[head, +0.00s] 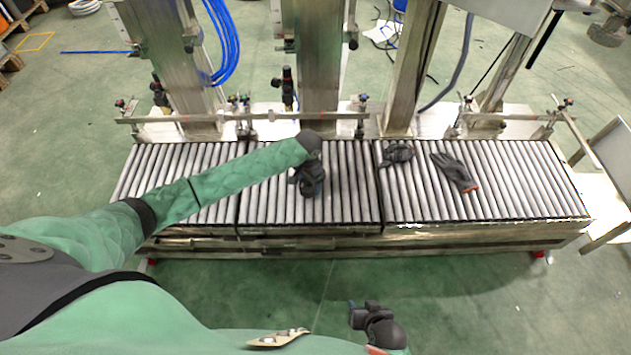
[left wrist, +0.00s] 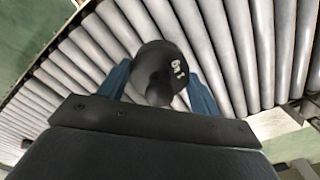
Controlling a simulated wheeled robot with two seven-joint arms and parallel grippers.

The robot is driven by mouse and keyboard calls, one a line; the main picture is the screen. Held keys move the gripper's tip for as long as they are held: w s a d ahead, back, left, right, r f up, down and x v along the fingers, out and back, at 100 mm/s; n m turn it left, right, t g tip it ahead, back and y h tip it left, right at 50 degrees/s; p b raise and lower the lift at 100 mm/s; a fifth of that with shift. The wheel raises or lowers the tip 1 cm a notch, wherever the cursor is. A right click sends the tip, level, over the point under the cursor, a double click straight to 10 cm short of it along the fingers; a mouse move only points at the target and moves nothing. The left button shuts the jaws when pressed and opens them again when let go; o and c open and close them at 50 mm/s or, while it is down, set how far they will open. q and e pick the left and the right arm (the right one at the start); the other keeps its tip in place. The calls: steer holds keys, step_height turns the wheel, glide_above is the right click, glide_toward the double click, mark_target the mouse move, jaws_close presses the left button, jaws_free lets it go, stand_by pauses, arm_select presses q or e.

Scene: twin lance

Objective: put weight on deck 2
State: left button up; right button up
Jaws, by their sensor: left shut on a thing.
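A dark, rounded weight (left wrist: 160,72) with white markings sits between the two blue fingers of my left gripper (left wrist: 163,90) in the left wrist view. The gripper is shut on it. In the head view my left gripper (head: 312,186) is over the middle roller deck (head: 345,205). The weight is mostly hidden there by the hand. I cannot tell whether it touches the rollers. My right gripper (head: 358,314) is low in the head view, in front of the conveyor and away from the decks; its finger opening is unclear.
A left roller deck (head: 150,175) is bare apart from my arm crossing it. The right roller deck (head: 520,195) holds a dark glove (head: 455,172) and another dark item (head: 398,153) near its left edge. Metal columns (head: 318,75) and a rail stand behind the decks.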

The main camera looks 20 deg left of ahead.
mark_target(308, 184)
arm_select(q)
steer(key=shift+f, duration=1.9)
steer(key=shift+f, duration=0.1)
steer(key=o, duration=1.8)
steer(key=shift+c, duration=0.2)
arm_select(e)
steer(key=shift+r, duration=0.1)
arm_select(q)
steer(key=shift+r, duration=0.4)
step_height(308, 184, up, 10)
steer(key=shift+f, duration=0.1)
steer(key=shift+r, duration=0.7)
arm_select(e)
steer(key=shift+r, duration=0.65)
steer(key=shift+d+f, duration=0.1)
